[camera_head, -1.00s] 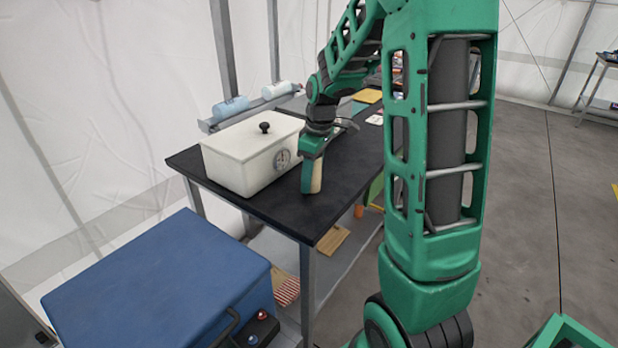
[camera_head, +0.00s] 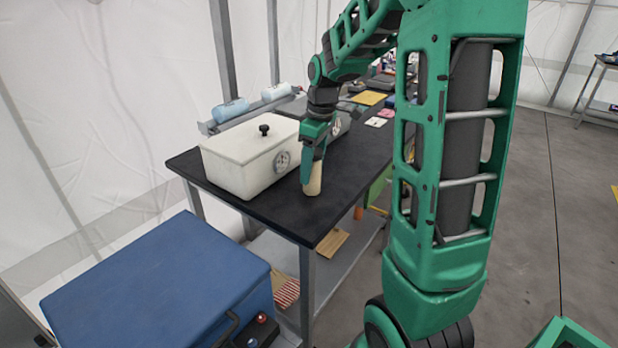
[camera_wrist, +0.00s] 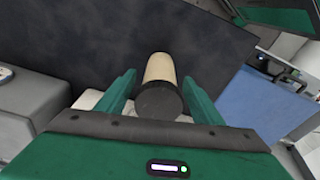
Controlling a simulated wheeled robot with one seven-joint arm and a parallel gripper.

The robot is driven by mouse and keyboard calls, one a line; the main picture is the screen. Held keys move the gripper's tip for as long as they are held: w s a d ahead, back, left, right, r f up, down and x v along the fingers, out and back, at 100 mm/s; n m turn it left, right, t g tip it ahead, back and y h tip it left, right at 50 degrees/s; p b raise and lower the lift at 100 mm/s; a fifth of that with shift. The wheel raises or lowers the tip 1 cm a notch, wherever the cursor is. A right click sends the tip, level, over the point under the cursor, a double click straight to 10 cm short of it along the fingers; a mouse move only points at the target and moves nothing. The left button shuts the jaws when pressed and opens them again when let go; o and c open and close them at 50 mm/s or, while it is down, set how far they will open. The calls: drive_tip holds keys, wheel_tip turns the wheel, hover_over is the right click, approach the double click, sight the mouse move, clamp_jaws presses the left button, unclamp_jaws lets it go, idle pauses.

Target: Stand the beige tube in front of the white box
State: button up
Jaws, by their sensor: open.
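The beige tube (camera_head: 314,184) stands upright, as far as I can tell, on the black table just in front of the white box (camera_head: 240,170), near its right end. My gripper (camera_head: 311,168) is over the tube, pointing down, with its fingers at the tube's upper part. In the wrist view my gripper (camera_wrist: 159,82) is open, with a finger on each side of the tube (camera_wrist: 159,68) and gaps between. The tube's dark end (camera_wrist: 158,100) faces the camera. In the head view the fingers hide the tube's top.
The black table (camera_head: 275,211) has bare room in front of the box and tube. A blue case (camera_head: 160,285) stands at the near left. Light blue bottles (camera_head: 232,110) lie behind the box. Flat yellow and white pieces (camera_head: 370,98) lie farther back on the table.

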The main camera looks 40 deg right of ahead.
sight(316, 151)
drive_tip(key=r, duration=0.6)
drive_tip(key=shift+s+d+r, duration=0.25)
drive_tip(key=shift+s+r, duration=0.2)
drive_tip(key=shift+r, duration=0.1)
drive_tip(key=shift+s+r, duration=0.1)
drive_tip(key=shift+s, duration=0.25)
drive_tip(key=s+f+m, duration=0.2)
drive_tip(key=s+m, duration=0.2)
drive_tip(key=s, duration=0.5)
drive_tip(key=s+a+f+m+g, duration=0.1)
drive_tip(key=s+m, duration=0.3)
drive_tip(key=s, duration=0.5)
drive_tip(key=s+a+f+m, duration=0.1)
drive_tip(key=s+f+m, duration=0.2)
drive_tip(key=s, duration=0.6)
drive_tip(key=shift+s+a+f+m, duration=0.15)
drive_tip(key=shift+a+f+m, duration=0.15)
drive_tip(key=shift+m, duration=0.5)
